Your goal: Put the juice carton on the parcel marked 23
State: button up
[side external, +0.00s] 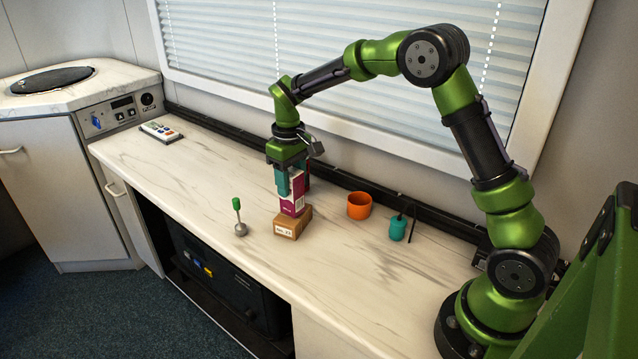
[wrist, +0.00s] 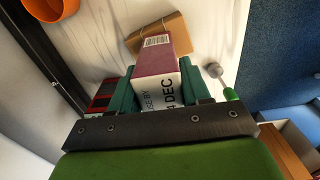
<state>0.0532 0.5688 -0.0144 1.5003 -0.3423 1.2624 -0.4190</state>
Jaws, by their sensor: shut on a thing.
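My gripper (side external: 290,183) points down with its teal fingers shut on the juice carton (side external: 292,206), which is magenta and white. In the wrist view the carton (wrist: 157,62) sits between the fingers, with a barcode and date print showing. The carton is upright, its lower end right over a small brown parcel (side external: 288,230) with a white label on its front. The label's number is too small to read. In the wrist view the parcel (wrist: 172,30) shows past the carton's end, partly hidden. I cannot tell whether carton and parcel touch.
An orange cup (side external: 359,206) and a teal pot (side external: 397,231) stand right of the parcel. A green-handled tool (side external: 239,218) stands to its left. A dark red and black thing (wrist: 103,90) is behind my gripper. A remote-like device (side external: 160,132) lies far left. The counter's left half is mostly clear.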

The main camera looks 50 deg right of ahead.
jog(key=o, duration=1.2)
jog(key=shift+f, duration=0.1)
